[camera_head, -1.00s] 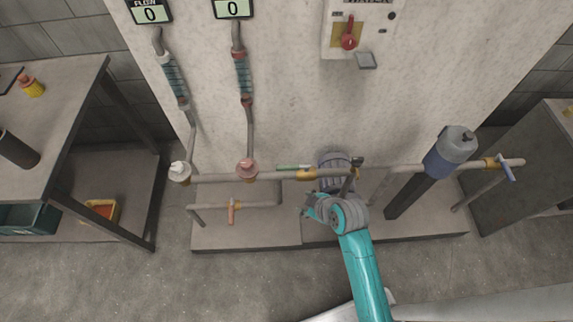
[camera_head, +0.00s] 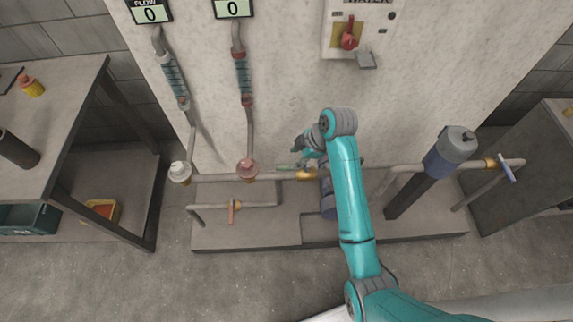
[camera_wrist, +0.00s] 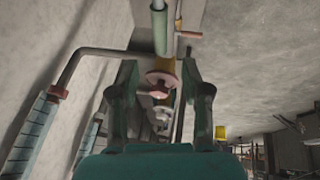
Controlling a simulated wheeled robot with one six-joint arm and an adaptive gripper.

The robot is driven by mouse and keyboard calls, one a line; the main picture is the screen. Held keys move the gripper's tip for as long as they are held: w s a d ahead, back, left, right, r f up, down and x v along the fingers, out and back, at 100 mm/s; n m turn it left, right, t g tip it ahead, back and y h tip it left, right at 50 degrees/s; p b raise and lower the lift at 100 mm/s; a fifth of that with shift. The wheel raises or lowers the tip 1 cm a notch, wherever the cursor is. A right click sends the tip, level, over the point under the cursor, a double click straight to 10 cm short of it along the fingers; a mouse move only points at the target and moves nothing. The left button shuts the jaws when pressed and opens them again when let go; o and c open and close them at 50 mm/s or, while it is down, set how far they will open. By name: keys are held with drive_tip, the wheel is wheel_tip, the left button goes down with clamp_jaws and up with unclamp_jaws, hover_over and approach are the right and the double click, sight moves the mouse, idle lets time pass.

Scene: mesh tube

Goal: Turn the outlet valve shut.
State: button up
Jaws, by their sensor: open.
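My gripper (camera_head: 300,148) is above the main pipe, close to the green lever (camera_head: 290,167) on a brass valve (camera_head: 307,175). In the wrist view, my gripper (camera_wrist: 162,70) is open, with nothing held. A pink round handwheel (camera_wrist: 163,80) shows between its fingers, farther off; it also stands on the pipe in the head view (camera_head: 247,168). The green lever (camera_wrist: 158,20) shows at the top of the wrist view. A blue-handled valve (camera_head: 507,172) is at the pipe's right end. An orange-handled valve (camera_head: 232,212) is on the low pipe. No label shows which is the outlet valve.
A white handwheel (camera_head: 180,172) is at the pipe's left end. A blue-grey cylinder (camera_head: 447,152) stands right of my arm. The wall panel has a red knob (camera_head: 349,41). A table (camera_head: 50,130) is at the left. The floor in front is clear.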

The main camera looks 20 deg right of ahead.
sight(285, 167)
drive_tip(key=x, duration=0.8)
drive_tip(key=shift+f, duration=0.15)
drive_tip(key=shift+c, duration=0.2)
clamp_jaws()
